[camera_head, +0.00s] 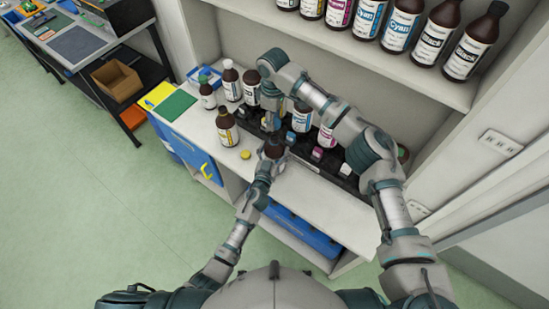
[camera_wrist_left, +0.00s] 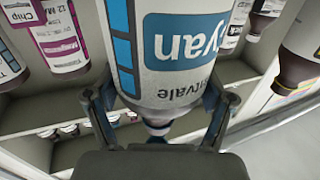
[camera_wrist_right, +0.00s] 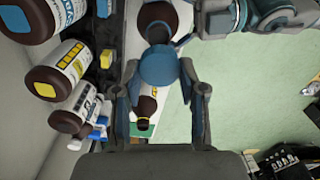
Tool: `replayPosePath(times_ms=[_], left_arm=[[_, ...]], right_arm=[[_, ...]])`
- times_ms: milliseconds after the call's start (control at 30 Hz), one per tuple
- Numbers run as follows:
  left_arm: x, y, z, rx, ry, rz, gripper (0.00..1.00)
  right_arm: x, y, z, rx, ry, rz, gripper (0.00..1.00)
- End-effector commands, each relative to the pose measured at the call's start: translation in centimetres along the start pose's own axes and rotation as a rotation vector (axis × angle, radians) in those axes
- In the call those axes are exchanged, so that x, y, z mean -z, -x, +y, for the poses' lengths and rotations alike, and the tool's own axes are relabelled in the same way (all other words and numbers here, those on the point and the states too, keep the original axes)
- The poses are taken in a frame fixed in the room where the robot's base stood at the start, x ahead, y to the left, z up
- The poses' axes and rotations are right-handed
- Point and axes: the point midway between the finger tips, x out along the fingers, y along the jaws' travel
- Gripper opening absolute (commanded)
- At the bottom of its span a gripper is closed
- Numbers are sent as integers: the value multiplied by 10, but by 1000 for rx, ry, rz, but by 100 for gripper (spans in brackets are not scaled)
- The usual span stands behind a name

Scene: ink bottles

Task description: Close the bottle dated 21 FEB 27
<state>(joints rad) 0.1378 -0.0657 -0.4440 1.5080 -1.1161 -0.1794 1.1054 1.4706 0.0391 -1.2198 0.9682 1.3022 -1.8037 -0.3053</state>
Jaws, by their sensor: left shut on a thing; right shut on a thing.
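My left gripper (camera_head: 270,158) is shut on a dark brown bottle (camera_head: 274,148) at the front edge of the counter. In the left wrist view a bottle with a blue Cyan label (camera_wrist_left: 172,50) fills the space between the fingers; its date is not readable. My right gripper (camera_head: 270,118) is above and behind that bottle, pointing down. In the right wrist view it is shut on a round blue cap (camera_wrist_right: 160,68). The brown bottle (camera_wrist_right: 158,18) shows just beyond the cap; whether they touch I cannot tell.
A dark rack (camera_head: 333,166) with bottles and caps runs along the counter. A bottle with a yellow label (camera_head: 226,128) and a loose yellow cap (camera_head: 245,154) stand left of my left gripper. A green mat (camera_head: 176,106) lies at the left end. Several bottles fill the upper shelf (camera_head: 340,42).

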Motion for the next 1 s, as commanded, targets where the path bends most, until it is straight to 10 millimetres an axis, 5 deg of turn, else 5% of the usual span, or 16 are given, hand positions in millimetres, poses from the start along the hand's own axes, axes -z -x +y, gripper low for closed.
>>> replayPosePath(times_ms=[467,1000], left_arm=[[-1,0,0,0,0,-2,19],[-1,0,0,0,1,-2,19]], right_arm=[[0,-47,1,-7,0,-1,24],[0,-49,1,-8,0,0,24]])
